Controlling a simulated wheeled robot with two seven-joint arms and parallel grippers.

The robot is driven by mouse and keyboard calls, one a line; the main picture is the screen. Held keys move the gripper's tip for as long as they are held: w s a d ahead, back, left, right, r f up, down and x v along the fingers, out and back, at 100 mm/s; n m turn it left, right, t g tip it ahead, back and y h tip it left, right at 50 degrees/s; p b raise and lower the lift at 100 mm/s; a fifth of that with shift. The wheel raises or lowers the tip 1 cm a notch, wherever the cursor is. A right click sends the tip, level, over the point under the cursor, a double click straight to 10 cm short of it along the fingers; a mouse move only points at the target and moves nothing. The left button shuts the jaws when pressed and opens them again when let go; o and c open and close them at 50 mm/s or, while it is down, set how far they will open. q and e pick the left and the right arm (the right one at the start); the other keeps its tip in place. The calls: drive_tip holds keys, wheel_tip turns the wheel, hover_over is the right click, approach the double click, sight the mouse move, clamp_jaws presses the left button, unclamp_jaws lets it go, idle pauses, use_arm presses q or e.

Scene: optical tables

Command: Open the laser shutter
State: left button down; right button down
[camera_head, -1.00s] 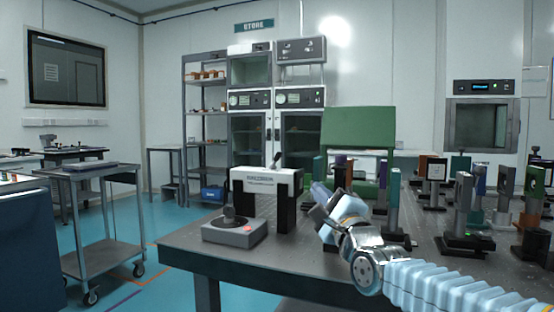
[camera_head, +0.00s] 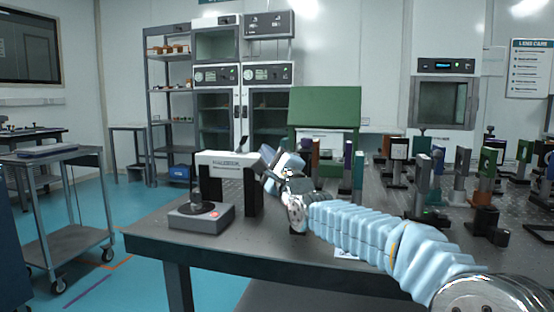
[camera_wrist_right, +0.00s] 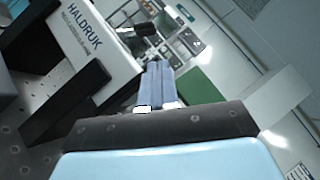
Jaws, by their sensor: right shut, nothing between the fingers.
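The laser shutter is likely the white HALDRUK housing (camera_head: 220,159), a bridge on black legs near the table's left end. A short lever (camera_head: 242,146) stands tilted on its top right. In the right wrist view the housing (camera_wrist_right: 92,48) fills the upper left, and a dark handle (camera_wrist_right: 145,29) shows beyond the fingertips. My right gripper (camera_head: 266,156) is just right of the housing, at about the lever's height. Its fingers (camera_wrist_right: 157,80) are together and empty, apart from the handle in the wrist view. My left gripper is out of view.
A grey box (camera_head: 201,218) with a black stick and red button stands in front of the housing. Several optic mounts (camera_head: 422,185) crowd the right of the dark table (camera_head: 280,252). A green panel (camera_head: 325,108) stands behind. A trolley (camera_head: 65,245) stands left.

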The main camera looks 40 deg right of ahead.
sight(248, 136)
drive_tip(key=shift+w+a+r+p, duration=0.5)
drive_tip(key=shift+w+a+r, duration=0.2)
drive_tip(key=shift+w+r, duration=0.2)
drive_tip(key=shift+w+a+r, duration=0.15)
drive_tip(key=shift+w+a, duration=0.25)
drive_tip(key=shift+w, duration=0.15)
